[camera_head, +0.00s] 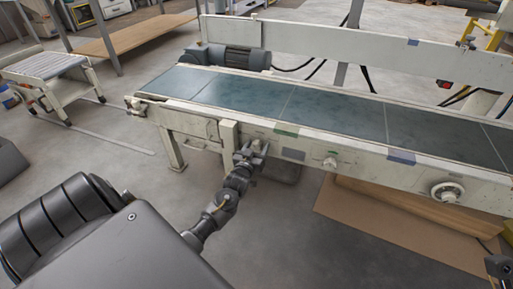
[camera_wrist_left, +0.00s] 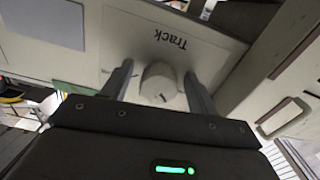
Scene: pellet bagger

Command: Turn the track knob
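The track knob (camera_wrist_left: 159,84) is a pale round knob with a small dark mark, on a white panel under the printed word "Track" (camera_wrist_left: 171,40), which appears upside down in the left wrist view. My left gripper (camera_wrist_left: 160,88) has one finger on each side of the knob, with a narrow gap seeming to show on both sides. In the head view my left gripper (camera_head: 252,154) is at the conveyor's front rail and mostly hides the knob. A dark part, apparently of my right gripper (camera_head: 499,266), shows at the lower right edge; its fingers are unclear.
The conveyor (camera_head: 330,115) with its green belt runs across the view. A brown board (camera_head: 400,215) lies below. A roller cart (camera_head: 50,75) stands left.

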